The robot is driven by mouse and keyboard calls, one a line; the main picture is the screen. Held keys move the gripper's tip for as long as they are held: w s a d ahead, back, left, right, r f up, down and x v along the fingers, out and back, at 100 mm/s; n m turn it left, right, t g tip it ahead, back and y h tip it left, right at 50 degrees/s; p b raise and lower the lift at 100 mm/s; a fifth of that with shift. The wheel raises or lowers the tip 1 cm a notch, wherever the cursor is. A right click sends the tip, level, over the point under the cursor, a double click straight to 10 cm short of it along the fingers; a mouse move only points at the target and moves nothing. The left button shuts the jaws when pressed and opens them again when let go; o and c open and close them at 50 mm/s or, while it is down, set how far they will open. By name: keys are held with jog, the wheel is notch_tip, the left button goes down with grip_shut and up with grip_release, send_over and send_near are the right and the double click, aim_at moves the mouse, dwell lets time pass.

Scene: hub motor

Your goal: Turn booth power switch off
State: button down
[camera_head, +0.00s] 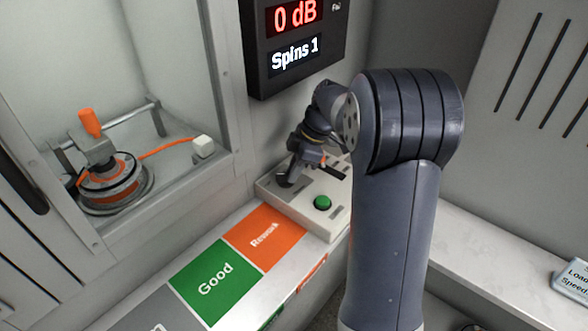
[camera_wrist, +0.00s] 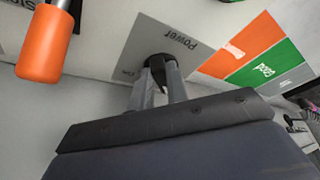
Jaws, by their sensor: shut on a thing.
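The pale control panel (camera_head: 334,222) stands at the end of the bench, below the display. In the wrist view, a grey plate marked Power (camera_wrist: 200,48) carries a black power switch knob (camera_wrist: 160,58). My gripper (camera_wrist: 160,78) is shut on this knob, with one finger on each side. In the head view my gripper (camera_head: 287,178) is low over the panel's left part, and the arm hides some of the panel. The switch's on or off marking is too small to read clearly.
A green button (camera_head: 322,203) is on the panel near my gripper. An orange handle (camera_wrist: 45,45) is close at left in the wrist view. The display (camera_head: 296,45) reads 0 dB, Spins 1.

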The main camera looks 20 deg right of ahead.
jog(key=c, duration=1.4)
grip_release()
jog(key=p+v, duration=0.1)
jog(key=v, duration=0.9)
jog(key=shift+d+r+p, duration=0.2)
jog(key=shift+r+p, duration=0.15)
jog(key=shift+r, duration=0.05)
jog(key=shift+f, duration=0.1)
jog(key=b+x, duration=0.1)
jog(key=x, duration=0.9)
jog(key=shift+a+f+b, duration=0.2)
jog(key=shift+f+b, duration=0.15)
jog(key=shift+r, duration=0.15)
